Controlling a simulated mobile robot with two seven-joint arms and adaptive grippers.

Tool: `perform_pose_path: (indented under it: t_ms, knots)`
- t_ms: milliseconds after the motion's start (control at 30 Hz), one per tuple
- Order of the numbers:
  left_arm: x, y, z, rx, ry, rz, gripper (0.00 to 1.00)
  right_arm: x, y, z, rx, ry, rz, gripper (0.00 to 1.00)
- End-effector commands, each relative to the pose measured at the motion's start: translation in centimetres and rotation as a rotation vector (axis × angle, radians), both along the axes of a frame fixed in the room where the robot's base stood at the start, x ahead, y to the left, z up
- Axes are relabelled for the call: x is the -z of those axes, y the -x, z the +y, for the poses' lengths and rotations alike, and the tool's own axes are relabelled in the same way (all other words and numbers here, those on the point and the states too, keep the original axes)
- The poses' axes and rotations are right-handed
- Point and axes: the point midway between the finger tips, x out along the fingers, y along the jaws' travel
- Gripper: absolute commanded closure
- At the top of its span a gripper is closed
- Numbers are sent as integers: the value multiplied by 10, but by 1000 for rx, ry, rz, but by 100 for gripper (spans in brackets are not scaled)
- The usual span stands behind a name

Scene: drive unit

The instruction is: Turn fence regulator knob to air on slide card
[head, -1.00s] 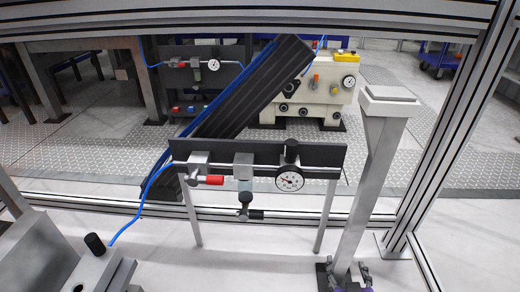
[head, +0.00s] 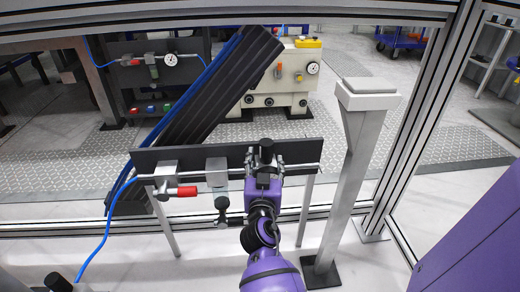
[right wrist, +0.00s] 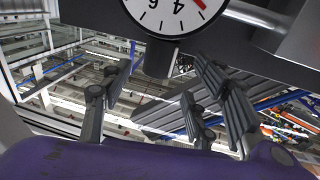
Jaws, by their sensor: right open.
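The fence regulator shows in the head view as a black round knob (head: 267,149) above a dial gauge, on the dark plate of the fence panel (head: 225,153). My purple right arm and gripper (head: 263,172) hide the gauge there and overlap the knob's lower edge. In the right wrist view the gauge (right wrist: 165,12) shows at the top, cut off by the edge. Contact with the knob cannot be told. My left gripper is out of view. No slide card can be made out.
A red-handled valve (head: 181,191) and a grey block (head: 216,171) sit left of my gripper on the same pipe. A blue hose (head: 105,228) hangs at the left. A grey post (head: 345,170) stands close on the right, beside the aluminium frame (head: 405,150).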

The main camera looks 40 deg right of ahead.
Motion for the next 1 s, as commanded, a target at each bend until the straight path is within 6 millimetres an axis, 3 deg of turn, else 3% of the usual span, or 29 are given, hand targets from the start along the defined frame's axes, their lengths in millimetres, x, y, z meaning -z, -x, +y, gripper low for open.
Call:
perform_pose_path:
  t_ms: [300,700,1000]
  knots:
    - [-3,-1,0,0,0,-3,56,-1,-36,-31,0,1,0,45]
    - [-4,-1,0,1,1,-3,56,0,-43,-37,0,0,0,45]
    - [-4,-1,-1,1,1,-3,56,0,-43,-37,0,0,0,84]
